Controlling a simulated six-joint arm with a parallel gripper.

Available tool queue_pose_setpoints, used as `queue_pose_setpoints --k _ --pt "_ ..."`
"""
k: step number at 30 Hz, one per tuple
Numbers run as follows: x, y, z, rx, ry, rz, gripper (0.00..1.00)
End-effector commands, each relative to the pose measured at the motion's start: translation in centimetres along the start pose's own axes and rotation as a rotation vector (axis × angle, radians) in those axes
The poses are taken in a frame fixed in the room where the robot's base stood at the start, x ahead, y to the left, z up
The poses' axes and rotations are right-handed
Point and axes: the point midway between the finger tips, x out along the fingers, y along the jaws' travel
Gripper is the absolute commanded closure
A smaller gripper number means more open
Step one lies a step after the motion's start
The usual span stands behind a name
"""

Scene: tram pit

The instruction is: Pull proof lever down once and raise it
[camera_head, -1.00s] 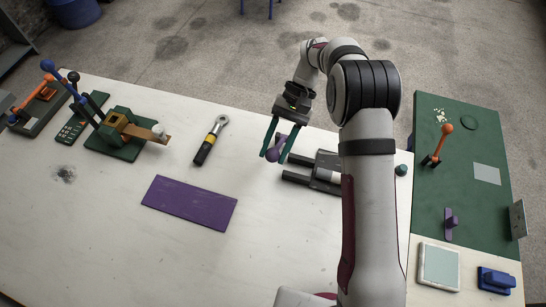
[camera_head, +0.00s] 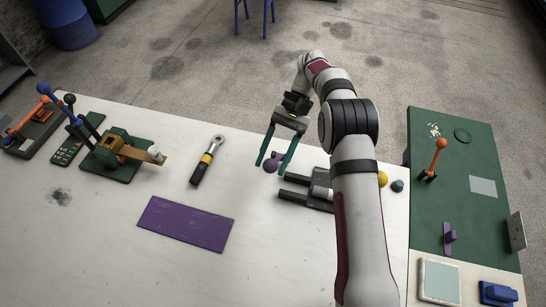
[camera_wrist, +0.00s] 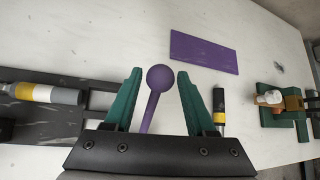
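A purple lever with a round knob (camera_head: 270,166) stands out beside the black device (camera_head: 308,190). No label shows whether it is the proof lever. My gripper (camera_head: 270,168) is around this knob, one green finger on each side. In the wrist view the purple knob (camera_wrist: 161,77) sits between the fingertips of my gripper (camera_wrist: 159,74), with a visible gap on both sides. The fingers are apart and do not touch the knob there. The stem slants down from the knob, and its lower end is hidden behind the gripper body.
Left are a green fixture (camera_head: 118,160) and blue-knobbed lever (camera_head: 55,101). A ratchet tool (camera_head: 207,160) and purple plate (camera_head: 186,223) lie on the white table. Right, a green board (camera_head: 460,150) carries an orange lever (camera_head: 437,155). Yellow (camera_head: 383,178) and teal (camera_head: 397,186) knobs sit beside my arm.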

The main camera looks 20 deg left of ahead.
Motion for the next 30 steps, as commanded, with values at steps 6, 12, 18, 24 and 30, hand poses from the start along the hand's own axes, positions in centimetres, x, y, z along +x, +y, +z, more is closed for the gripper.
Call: queue_pose_setpoints --k 6,12,18,24,30 --pt "0.0 0.0 0.0 0.0 -0.001 -0.001 0.27" --pt "-0.3 -0.2 0.3 0.0 0.0 -0.001 0.27" --pt "-3.0 -1.0 3.2 0.0 0.004 -0.001 0.27" --pt "-6.1 3.6 6.5 0.004 0.002 -0.003 0.27" --pt "-8.5 7.0 9.2 0.003 0.0 -0.002 0.27"
